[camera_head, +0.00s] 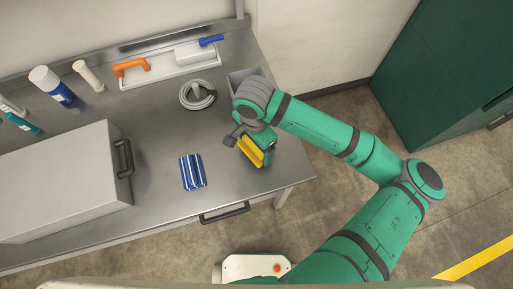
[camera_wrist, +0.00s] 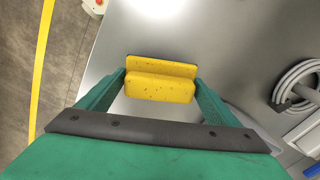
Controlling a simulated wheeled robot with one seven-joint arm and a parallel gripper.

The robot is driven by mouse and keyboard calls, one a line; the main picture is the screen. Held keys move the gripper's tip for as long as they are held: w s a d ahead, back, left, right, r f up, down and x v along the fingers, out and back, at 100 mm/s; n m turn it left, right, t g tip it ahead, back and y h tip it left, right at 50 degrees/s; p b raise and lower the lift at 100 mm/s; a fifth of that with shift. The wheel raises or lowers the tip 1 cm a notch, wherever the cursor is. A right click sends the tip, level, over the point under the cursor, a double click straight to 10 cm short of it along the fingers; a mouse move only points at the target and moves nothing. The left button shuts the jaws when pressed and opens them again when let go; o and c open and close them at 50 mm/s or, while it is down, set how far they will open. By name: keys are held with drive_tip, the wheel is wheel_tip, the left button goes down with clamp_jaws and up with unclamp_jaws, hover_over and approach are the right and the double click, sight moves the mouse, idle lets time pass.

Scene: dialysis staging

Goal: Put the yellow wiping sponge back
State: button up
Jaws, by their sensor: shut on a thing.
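The yellow sponge (camera_head: 250,151) is at my gripper, over the right front part of the steel table (camera_head: 228,180) in the head view. In the wrist view the sponge (camera_wrist: 160,87) sits between the two green fingers, and my gripper (camera_wrist: 160,90) is shut on it. My gripper (camera_head: 257,148) also shows in the head view, partly hidden by the wrist. The bare steel table top (camera_wrist: 150,35) lies beyond the sponge. I cannot tell how high the sponge is above the table.
A grey open bin (camera_head: 236,77) stands at the back right, partly hidden by my arm. Bottles stand back left.

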sight(257, 150)
drive_tip(key=shift+w+d+f, duration=0.1)
drive_tip(key=shift+d+f, duration=0.05)
drive_tip(key=shift+f, duration=0.8)
drive_tip(key=shift+w+d+f, duration=0.1)
drive_tip(key=shift+d+f, duration=0.05)
drive_tip(key=shift+f, duration=0.8)
drive_tip(key=o, duration=1.1)
drive_tip(key=shift+f, duration=0.1)
wheel_tip(257, 150, up, 12)
drive_tip(key=shift+r, duration=0.15)
drive_tip(key=shift+w, duration=0.1)
